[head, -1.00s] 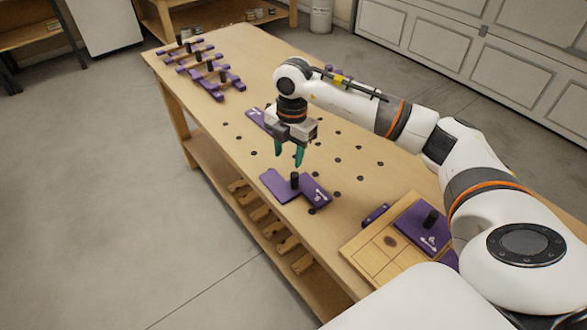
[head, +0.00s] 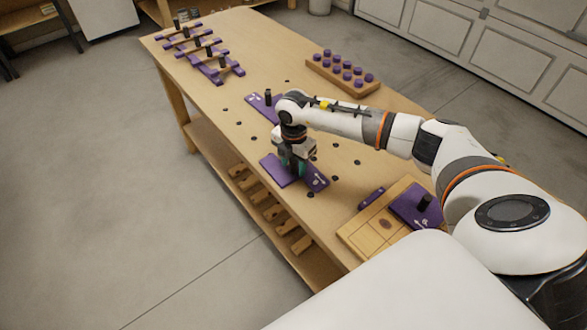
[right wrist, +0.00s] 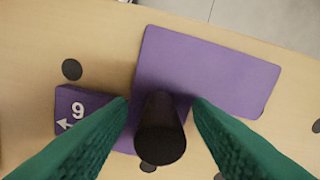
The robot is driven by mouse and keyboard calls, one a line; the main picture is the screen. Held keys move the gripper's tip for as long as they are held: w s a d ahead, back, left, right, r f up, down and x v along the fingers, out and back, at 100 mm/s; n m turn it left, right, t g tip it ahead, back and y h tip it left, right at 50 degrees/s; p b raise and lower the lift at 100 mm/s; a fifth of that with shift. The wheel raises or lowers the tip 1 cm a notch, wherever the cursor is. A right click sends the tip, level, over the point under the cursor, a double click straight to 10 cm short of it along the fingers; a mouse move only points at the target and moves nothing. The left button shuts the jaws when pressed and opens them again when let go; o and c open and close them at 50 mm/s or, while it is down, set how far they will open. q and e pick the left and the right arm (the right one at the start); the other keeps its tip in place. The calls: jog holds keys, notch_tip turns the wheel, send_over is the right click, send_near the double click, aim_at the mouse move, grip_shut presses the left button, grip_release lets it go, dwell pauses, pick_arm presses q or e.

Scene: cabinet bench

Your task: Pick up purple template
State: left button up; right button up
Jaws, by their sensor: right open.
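A purple L-shaped template (head: 273,168) lies flat on the bench under my right gripper. In the right wrist view its plain purple plate (right wrist: 208,68) runs to the upper right, and a part with a white digit and arrow (right wrist: 80,112) shows at left. Its upright black knob (right wrist: 160,135) stands between the two green fingers. My right gripper (head: 292,170) is open and points down around the knob, with a gap on both sides. In the head view the gripper hides the knob. My left gripper is not in view.
Another purple template with a black knob (head: 262,105) lies just behind. Several purple templates with wooden bars (head: 208,60) stand at the far left. A wooden block with purple pegs (head: 342,75) is at the back right. A wooden board (head: 365,235) lies at the near right.

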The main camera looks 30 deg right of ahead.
jog(key=shift+f, duration=0.2)
grip_shut()
